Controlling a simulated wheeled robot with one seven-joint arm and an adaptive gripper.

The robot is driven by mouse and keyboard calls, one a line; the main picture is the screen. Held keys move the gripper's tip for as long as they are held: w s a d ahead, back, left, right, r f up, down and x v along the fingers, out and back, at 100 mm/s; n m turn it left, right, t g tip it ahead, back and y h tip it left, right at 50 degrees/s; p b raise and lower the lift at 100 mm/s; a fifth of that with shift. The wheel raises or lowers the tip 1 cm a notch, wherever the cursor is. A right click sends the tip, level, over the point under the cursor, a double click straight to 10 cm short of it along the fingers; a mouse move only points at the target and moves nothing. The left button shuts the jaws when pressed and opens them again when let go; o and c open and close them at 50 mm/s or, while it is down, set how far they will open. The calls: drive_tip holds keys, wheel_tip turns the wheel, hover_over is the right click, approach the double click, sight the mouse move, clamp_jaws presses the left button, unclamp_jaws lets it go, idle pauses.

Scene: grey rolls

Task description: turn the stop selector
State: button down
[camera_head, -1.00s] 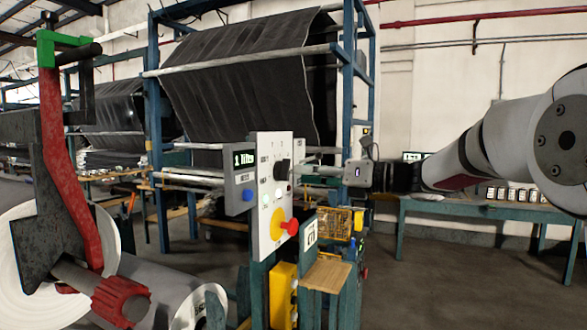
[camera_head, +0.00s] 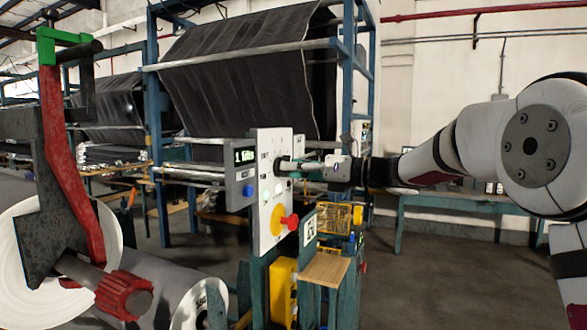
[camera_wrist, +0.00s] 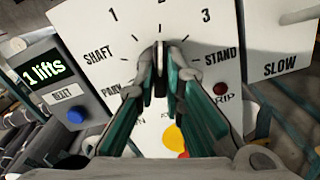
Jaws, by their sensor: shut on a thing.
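The white control panel (camera_head: 262,215) stands upright in the middle of the head view. Its black selector knob (camera_wrist: 160,50) sits inside a dial marked SHAFT, PARK, 1, 3 and STAND; the top mark is cut off by the picture edge. The knob stands near upright, between 1 and 3. My gripper (camera_wrist: 161,75) is shut on the knob, with one green-sided finger on each side. In the head view my gripper (camera_head: 300,164) reaches the panel from the right and mostly hides the knob.
A display reading "1 lifts" (camera_wrist: 45,68) and a blue button (camera_wrist: 76,116) are left of the dial. Below are a red lamp (camera_wrist: 220,88) and a yellow-and-red control (camera_head: 283,222). A SLOW sign (camera_wrist: 283,65) is at right. A red lever (camera_head: 70,170) and rolls stand left.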

drive_tip(key=shift+m, duration=0.3)
drive_tip(key=shift+w+d+f+m, duration=0.1)
drive_tip(key=shift+m, duration=3.7)
drive_tip(key=shift+f+m, duration=0.1)
drive_tip(key=shift+m, duration=3.7)
drive_tip(key=c, duration=1.7)
unclamp_jaws()
drive_tip(key=v, duration=1.2)
